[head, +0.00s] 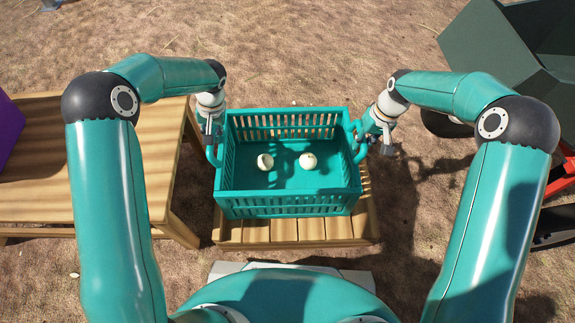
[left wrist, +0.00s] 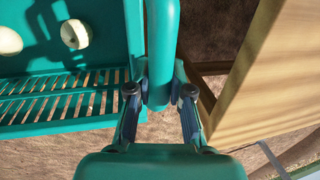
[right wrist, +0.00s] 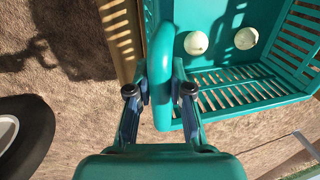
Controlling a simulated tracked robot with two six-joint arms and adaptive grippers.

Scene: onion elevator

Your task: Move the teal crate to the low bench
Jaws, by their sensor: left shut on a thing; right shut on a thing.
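The teal crate (head: 290,205) is over the low wooden bench (head: 312,231), whose slats show in front of it and to its right. It looks about level; I cannot tell whether it rests on the slats or hangs just above. Two pale onions (head: 308,160) lie on its floor. My left gripper (head: 213,142) is shut on the crate's left handle, which shows between the fingers in the left wrist view (left wrist: 160,60). My right gripper (head: 366,140) is shut on the right handle, also seen in the right wrist view (right wrist: 160,60).
A higher wooden table (head: 90,200) stands close on the left, with a purple object (head: 8,130) at its far left. A dark green bin (head: 495,45) is at the upper right, with wheels and a red frame near it. Bare dry ground lies behind the crate.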

